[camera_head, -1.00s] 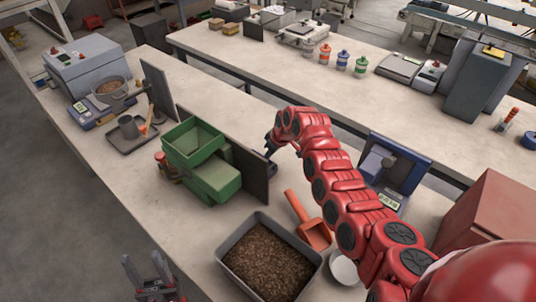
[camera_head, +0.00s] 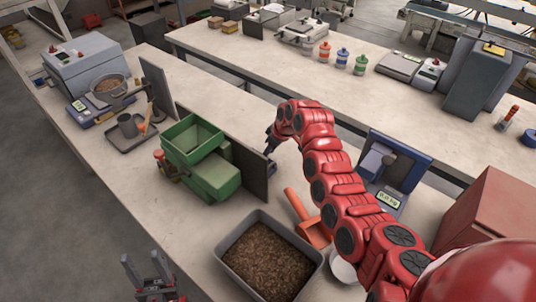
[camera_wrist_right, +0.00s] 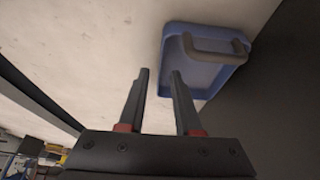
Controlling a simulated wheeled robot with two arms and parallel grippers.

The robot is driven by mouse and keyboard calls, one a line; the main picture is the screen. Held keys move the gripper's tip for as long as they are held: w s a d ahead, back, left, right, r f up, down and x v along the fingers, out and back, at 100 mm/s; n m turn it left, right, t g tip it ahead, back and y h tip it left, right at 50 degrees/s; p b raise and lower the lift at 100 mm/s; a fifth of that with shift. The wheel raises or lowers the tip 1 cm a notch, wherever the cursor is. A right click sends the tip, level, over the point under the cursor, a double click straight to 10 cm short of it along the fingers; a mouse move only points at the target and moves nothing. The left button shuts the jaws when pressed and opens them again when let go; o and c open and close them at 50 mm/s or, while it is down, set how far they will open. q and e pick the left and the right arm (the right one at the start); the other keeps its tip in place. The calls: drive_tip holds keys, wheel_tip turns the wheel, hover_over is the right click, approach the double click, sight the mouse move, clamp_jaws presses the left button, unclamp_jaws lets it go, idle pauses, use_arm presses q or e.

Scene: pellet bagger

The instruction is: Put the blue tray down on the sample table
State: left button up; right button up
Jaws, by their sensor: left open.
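The blue tray (camera_wrist_right: 199,77) shows in the right wrist view, with a dark handle (camera_wrist_right: 215,47) across it. It appears to lie on the pale tabletop (camera_wrist_right: 95,45) beside a dark panel. My right gripper (camera_wrist_right: 160,72) is open, its two fingers apart and nothing visible between them, with the tray just beyond the right finger. In the head view, my right gripper (camera_head: 271,146) is small and partly hidden beside the dark upright panel (camera_head: 250,172), and the tray cannot be made out clearly. My left gripper (camera_head: 147,270) is open and empty at the lower left.
A green hopper machine (camera_head: 195,150) stands left of the panel. A grey bin of brown pellets (camera_head: 228,269), an orange scoop (camera_head: 309,226) and a blue scale (camera_head: 395,170) stand near my right arm. A grey tray with a cup (camera_head: 130,142) lies further left.

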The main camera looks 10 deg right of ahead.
drive_tip(key=b+v, duration=0.2)
drive_tip(key=v, duration=0.8)
drive_tip(key=shift+b, duration=0.4)
